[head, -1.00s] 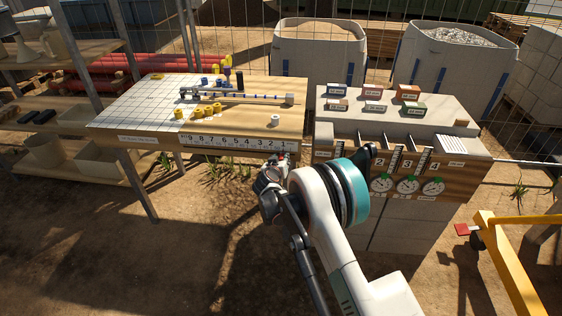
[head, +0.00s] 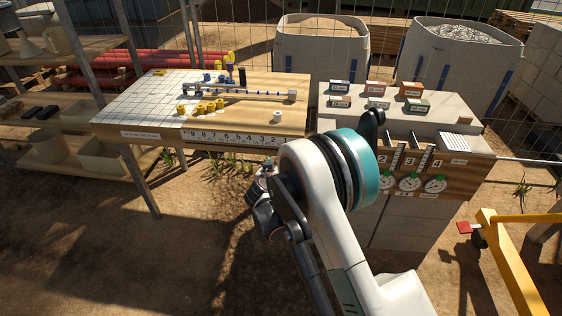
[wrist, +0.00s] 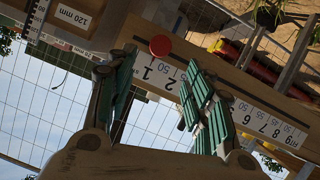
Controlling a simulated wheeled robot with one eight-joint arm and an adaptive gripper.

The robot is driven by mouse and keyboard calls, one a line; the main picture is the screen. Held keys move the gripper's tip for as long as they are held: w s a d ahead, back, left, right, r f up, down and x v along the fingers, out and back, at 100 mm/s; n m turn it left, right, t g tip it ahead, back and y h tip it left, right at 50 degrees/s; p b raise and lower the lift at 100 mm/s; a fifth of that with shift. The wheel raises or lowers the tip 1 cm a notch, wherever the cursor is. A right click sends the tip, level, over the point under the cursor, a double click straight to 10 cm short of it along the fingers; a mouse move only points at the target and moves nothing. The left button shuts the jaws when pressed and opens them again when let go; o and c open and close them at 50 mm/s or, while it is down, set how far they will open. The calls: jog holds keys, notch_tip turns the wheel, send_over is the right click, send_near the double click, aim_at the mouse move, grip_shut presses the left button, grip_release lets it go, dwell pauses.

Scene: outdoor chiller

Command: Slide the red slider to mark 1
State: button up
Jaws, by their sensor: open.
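The red slider shows in the wrist view as a round red knob (wrist: 160,46) beside the white number strip (wrist: 262,118). The digits 1 and 2 on the strip are close to the knob; exactly which mark it stands at I cannot tell. My gripper (wrist: 160,95) is open, its two green-padded fingers spread, with the knob just beyond the gap between their tips. The fingers and the knob look apart, and nothing is held. In the head view my arm reaches toward the front edge of the bench, where the number strip (head: 235,138) runs; I cannot make out the slider there.
The wooden bench (head: 300,114) carries yellow, blue and white small parts and a rail. To its right stands a block counter (head: 448,110) with dials and small boxes. A yellow frame (head: 510,265) stands at the lower right. Open ground lies in front of the bench.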

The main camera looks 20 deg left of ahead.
jog(key=shift+v, duration=1.05)
